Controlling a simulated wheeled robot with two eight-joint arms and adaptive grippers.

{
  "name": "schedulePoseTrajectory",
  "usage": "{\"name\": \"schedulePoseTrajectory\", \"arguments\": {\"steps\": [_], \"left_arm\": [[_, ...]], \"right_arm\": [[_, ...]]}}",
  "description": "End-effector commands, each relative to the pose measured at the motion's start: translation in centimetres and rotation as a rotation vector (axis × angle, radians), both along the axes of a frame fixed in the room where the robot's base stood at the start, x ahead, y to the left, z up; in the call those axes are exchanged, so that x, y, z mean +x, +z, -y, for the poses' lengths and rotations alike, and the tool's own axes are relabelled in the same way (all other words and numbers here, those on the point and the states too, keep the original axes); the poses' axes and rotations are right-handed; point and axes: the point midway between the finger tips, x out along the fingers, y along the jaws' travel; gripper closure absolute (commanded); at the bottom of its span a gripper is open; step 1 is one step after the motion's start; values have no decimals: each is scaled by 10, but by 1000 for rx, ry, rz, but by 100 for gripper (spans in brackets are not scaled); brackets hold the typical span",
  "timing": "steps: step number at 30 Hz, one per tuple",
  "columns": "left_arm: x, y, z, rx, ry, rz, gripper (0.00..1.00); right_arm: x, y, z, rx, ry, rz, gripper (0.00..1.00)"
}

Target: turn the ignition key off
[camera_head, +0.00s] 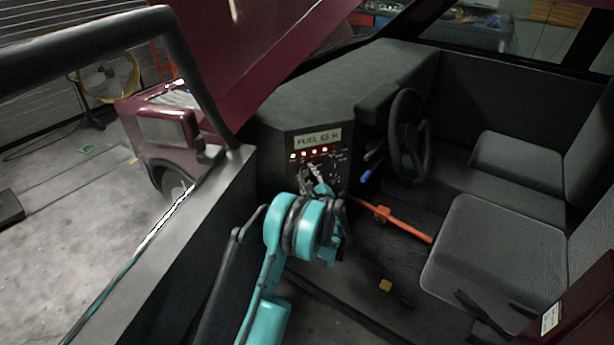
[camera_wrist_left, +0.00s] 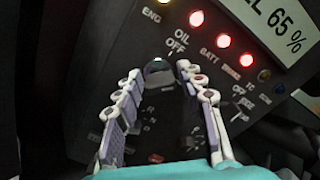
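The ignition key (camera_wrist_left: 158,72) shows as a dark rounded knob on the black dash panel (camera_wrist_left: 85,60), just below the printed word OFF. In the left wrist view my left gripper (camera_wrist_left: 160,70) has its two fingers apart, one on each side of the knob. Small gaps seem to lie between fingertips and knob; firm contact cannot be made out. In the head view the left gripper (camera_head: 311,174) is at the lower part of the dash panel (camera_head: 285,120), and it hides the key there. My right gripper is not in view.
A lit fuel display (camera_head: 317,138) and several warning lights (camera_head: 315,152) sit above the gripper. The steering wheel (camera_head: 409,135) and a blue-tipped lever (camera_head: 367,175) are to the right. An orange bar (camera_head: 400,222) crosses the footwell. Two seats (camera_head: 495,255) stand at right.

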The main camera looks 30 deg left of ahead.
Motion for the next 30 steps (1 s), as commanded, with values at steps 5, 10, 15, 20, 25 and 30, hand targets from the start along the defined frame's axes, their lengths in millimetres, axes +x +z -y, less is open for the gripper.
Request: {"name": "schedulePoseTrajectory", "arguments": {"steps": [5, 10, 15, 20, 25, 30], "left_arm": [[0, 0, 0, 1, -1, 0, 98], [1, 1, 1, -3, -2, 5, 98], [1, 1, 1, -29, -3, 38, 98], [1, 1, 1, -85, -4, 106, 98], [1, 2, 1, -172, -4, 211, 98], [1, 3, 1, -265, -5, 325, 98]], "right_arm": [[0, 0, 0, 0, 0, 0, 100], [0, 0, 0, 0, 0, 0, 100], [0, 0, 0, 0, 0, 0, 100], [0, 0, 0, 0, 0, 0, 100], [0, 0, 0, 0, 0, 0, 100], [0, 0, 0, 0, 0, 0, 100]]}}
